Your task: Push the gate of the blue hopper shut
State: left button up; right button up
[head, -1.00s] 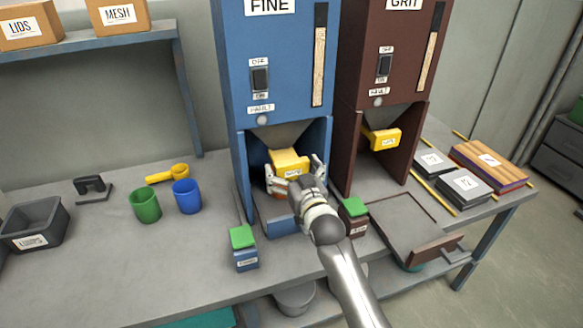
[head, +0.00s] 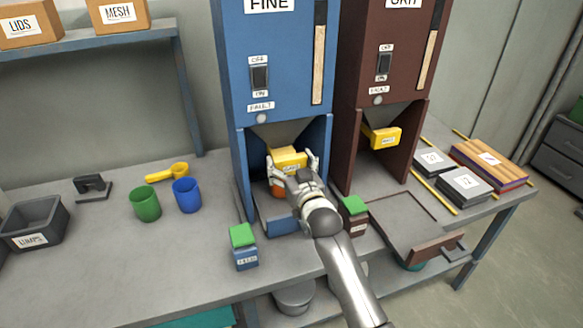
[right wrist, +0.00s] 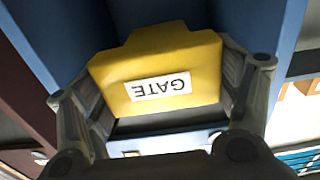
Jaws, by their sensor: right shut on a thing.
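The blue hopper (head: 280,85), labelled FINE, stands at the back of the bench. Its yellow gate (head: 289,157) sits under the grey funnel. My right gripper (head: 293,169) reaches into the hopper's opening with its fingers on either side of the gate. In the right wrist view the gate (right wrist: 160,75), with its GATE label upside down, fills the space between the fingers of the gripper (right wrist: 165,95), which is shut on it. Something orange (head: 277,191) shows partly behind the gripper. My left gripper is not in view.
A dark red hopper (head: 388,75) with its own yellow gate (head: 383,137) stands to the right. A blue box with a green lid (head: 243,247) and a dark red one (head: 355,215) stand in front. Green (head: 146,204) and blue cups (head: 188,196) stand left.

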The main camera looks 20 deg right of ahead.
jog(key=w, duration=0.3)
jog(key=shift+w+r+b, duration=0.15)
jog(key=shift+w+b, duration=0.05)
jog(key=shift+b, duration=0.2)
jog(key=o, duration=1.1)
jog(key=shift+o, duration=1.3)
jog(key=shift+w, duration=0.25)
jog(key=shift+s, duration=0.15)
jog(key=s, duration=1.2)
jog(key=shift+d, duration=0.15)
